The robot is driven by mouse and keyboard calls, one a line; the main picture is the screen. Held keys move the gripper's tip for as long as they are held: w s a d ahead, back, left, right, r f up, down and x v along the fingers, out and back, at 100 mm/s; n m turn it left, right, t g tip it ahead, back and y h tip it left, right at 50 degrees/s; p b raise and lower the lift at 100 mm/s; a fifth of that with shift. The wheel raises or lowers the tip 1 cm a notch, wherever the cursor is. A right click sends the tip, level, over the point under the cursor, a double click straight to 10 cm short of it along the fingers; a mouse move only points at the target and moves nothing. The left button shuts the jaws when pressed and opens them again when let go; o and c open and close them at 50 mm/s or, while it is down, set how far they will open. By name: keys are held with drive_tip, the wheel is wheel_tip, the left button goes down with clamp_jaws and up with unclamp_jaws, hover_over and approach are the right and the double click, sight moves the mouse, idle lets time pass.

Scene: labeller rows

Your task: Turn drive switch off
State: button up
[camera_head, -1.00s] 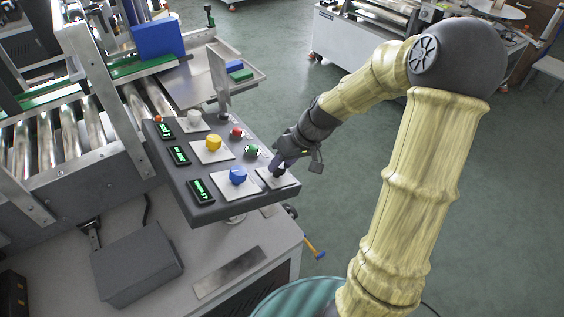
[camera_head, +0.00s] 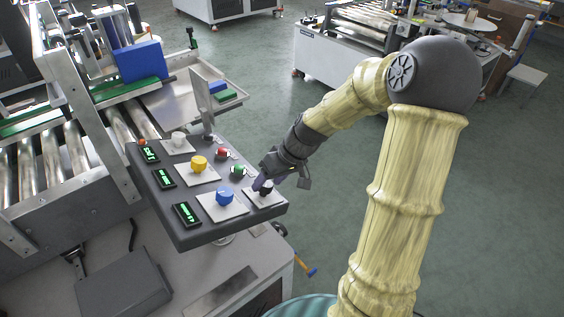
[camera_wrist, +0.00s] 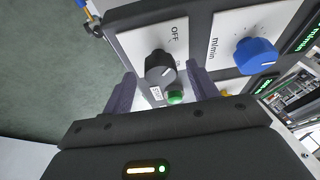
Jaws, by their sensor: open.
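The drive switch is a black rotary knob (camera_wrist: 160,66) with a white mark, on a white plate (camera_wrist: 135,45) printed "OFF" at one side. Its mark does not appear to point at "OFF"; the other print is too small to read. In the head view the knob (camera_head: 265,188) sits at the panel's right front corner. My gripper (camera_wrist: 163,88) is open, with one finger on each side just short of the knob; I cannot tell whether either touches. In the head view my gripper (camera_head: 262,182) is right at the knob, partly hiding its plate.
The dark panel (camera_head: 190,236) also carries a blue knob (camera_head: 225,197), a yellow knob (camera_head: 199,164), a white knob (camera_head: 178,140), a green button (camera_head: 238,170) and a red button (camera_head: 221,153). A roller conveyor (camera_head: 50,165) stands left. Open floor (camera_head: 330,215) lies right.

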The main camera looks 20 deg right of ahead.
drive_tip(key=p+v, duration=0.1)
drive_tip(key=v, duration=1.6)
drive_tip(key=shift+p, duration=0.35)
drive_tip(key=shift+a+f, duration=0.1)
drive_tip(key=shift+a, duration=0.05)
drive_tip(key=s+a+f+m+h+p, duration=0.3)
drive_tip(key=s+a+p, duration=0.4)
drive_tip(key=s, duration=0.3)
drive_tip(key=shift+a+f+h+p, duration=0.3)
drive_tip(key=shift+a+f+h, duration=0.2)
drive_tip(key=shift+a+h, duration=0.45)
drive_tip(key=shift+d, duration=0.1)
idle(1.3)
